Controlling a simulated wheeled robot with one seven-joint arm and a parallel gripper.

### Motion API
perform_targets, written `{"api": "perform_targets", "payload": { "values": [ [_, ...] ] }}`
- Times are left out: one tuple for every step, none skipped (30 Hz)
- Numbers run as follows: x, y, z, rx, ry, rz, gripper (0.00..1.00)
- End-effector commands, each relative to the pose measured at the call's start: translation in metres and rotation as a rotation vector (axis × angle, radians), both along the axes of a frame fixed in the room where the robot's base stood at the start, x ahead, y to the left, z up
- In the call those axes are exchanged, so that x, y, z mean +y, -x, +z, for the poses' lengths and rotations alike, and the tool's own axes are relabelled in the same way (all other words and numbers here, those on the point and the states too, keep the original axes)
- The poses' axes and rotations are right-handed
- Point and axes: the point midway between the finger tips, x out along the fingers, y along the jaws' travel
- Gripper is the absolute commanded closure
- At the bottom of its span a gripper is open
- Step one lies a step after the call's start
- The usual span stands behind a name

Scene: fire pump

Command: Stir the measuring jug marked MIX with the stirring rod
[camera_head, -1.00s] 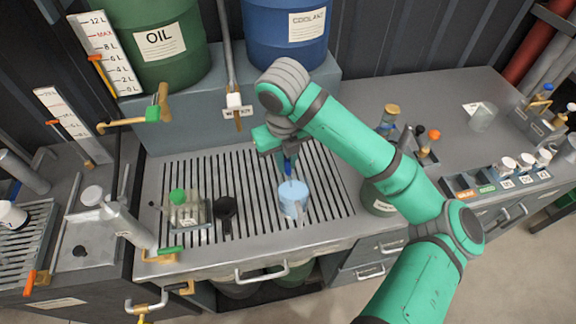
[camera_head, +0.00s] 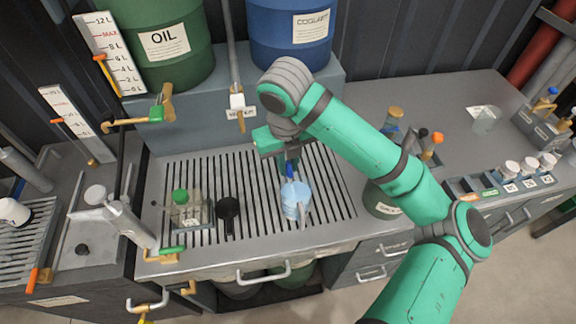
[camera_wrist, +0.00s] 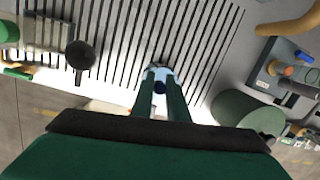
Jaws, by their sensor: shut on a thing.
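A pale blue translucent jug (camera_head: 296,199) stands upright on the slatted drain grate (camera_head: 183,163); its marking is not readable. My gripper (camera_head: 288,162) is above the jug, pointing down, shut on the blue stirring rod (camera_head: 290,170). The rod's lower part goes down into the jug's mouth; how deep its tip reaches is hidden. In the wrist view my gripper's fingers (camera_wrist: 160,90) close on the rod (camera_wrist: 160,87), with the jug's pale rim (camera_wrist: 157,71) just beyond, mostly covered by them.
A dark green container (camera_head: 378,203) is right, partly behind my arm. A tap (camera_head: 238,98) hangs behind. Oil (camera_head: 165,55) and coolant (camera_head: 297,35) drums stand at the back.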

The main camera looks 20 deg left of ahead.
Motion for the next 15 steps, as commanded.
{"api": "perform_targets", "payload": {
  "values": [
    [0.001,-0.001,0.004,-0.002,0.001,0.0,1.0],
    [0.001,-0.001,0.006,-0.003,0.001,0.0,1.0],
    [0.001,-0.001,0.009,-0.003,0.001,0.0,1.0],
    [0.002,-0.001,0.011,-0.002,0.001,0.001,1.0],
    [0.002,-0.001,0.012,-0.001,0.002,0.001,1.0],
    [0.003,-0.001,0.015,-0.001,0.002,0.001,1.0],
    [0.003,-0.002,0.017,-0.002,0.001,0.001,1.0],
    [0.003,-0.002,0.019,-0.003,0.002,0.001,1.0],
    [0.004,-0.002,0.022,-0.003,0.001,0.0,1.0],
    [0.004,-0.003,0.024,-0.002,0.001,0.0,1.0],
    [0.005,-0.003,0.026,-0.002,0.001,0.0,1.0],
    [0.005,-0.003,0.029,-0.002,0.001,0.001,1.0],
    [0.006,-0.003,0.031,-0.002,0.001,0.001,1.0],
    [0.006,-0.003,0.033,-0.002,0.001,0.0,1.0],
    [0.007,-0.003,0.036,-0.003,0.001,0.0,1.0]
  ]
}}
